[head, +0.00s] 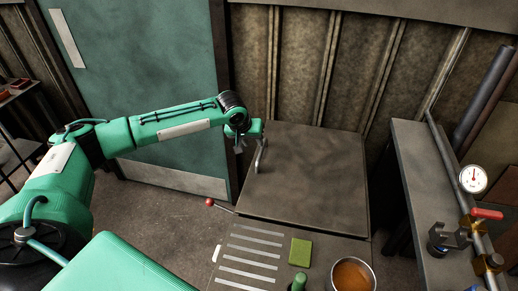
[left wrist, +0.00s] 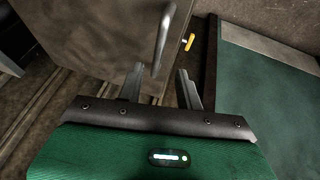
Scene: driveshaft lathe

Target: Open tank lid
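The tank lid (head: 310,185) is a large brown, flat square panel, lying closed as far as I can see. A bent metal handle (head: 261,157) stands at its left edge. The lid (left wrist: 95,35) and handle (left wrist: 164,40) also show in the left wrist view. My left gripper (head: 243,143) is at the handle, just left of its upper part. In the left wrist view, my left gripper (left wrist: 160,70) has its fingers apart, and the handle's near end appears between the fingertips. I cannot tell whether they touch. My right gripper is not in view.
A green door (head: 140,70) stands behind my left arm. A lever with a red knob (head: 209,202) is near the lid's front left corner. In front are a green pad (head: 300,252) and a pan of brown liquid (head: 353,276). A bench with a gauge (head: 473,179) is at right.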

